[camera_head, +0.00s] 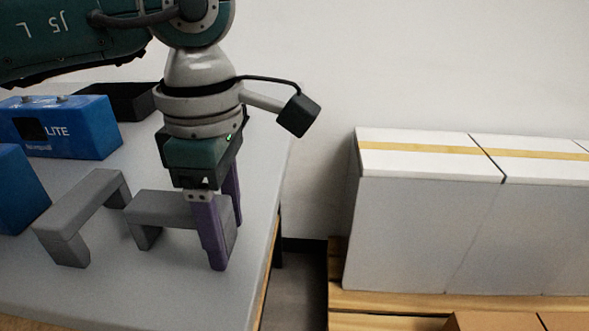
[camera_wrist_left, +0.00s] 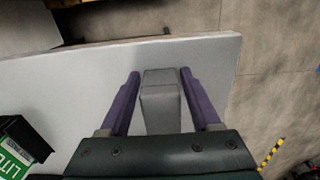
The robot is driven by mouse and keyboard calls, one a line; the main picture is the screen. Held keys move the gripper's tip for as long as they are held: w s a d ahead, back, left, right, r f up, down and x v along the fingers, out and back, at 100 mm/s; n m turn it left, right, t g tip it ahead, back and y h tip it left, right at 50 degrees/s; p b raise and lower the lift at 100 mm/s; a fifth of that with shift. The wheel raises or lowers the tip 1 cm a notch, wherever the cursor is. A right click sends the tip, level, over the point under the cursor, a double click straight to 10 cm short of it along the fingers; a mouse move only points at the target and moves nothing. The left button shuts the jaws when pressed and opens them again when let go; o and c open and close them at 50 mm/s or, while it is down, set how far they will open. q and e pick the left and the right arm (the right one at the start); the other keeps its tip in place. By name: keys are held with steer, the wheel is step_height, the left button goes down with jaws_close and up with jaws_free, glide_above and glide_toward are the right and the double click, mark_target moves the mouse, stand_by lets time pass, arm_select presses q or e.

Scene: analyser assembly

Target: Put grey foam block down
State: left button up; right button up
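A grey foam block (camera_head: 160,206), shaped like a low bridge, stands on the grey table near its right edge. My left gripper (camera_head: 226,232) points down over the block's right end, with one purple finger on each side of it. In the left wrist view the block (camera_wrist_left: 160,105) lies between the purple fingers (camera_wrist_left: 160,78), with narrow gaps on both sides, so the gripper looks slightly open. A second, similar grey foam block (camera_head: 80,215) stands just to the left, apart from the first. My right gripper is not in view.
The grey table (camera_head: 130,290) is clear in front of the blocks. Blue boxes (camera_head: 85,130) and a black box (camera_head: 132,100) stand at the left and back. Right of the table edge, across a gap, white boxes (camera_head: 430,220) stand on a wooden pallet (camera_head: 380,300).

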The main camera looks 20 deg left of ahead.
arm_select(q)
steer(key=shift+o, duration=0.9)
steer(key=shift+r, duration=0.2)
step_height(320, 180, up, 12)
steer(key=shift+f+p, duration=0.1)
steer(key=shift+p, duration=0.75)
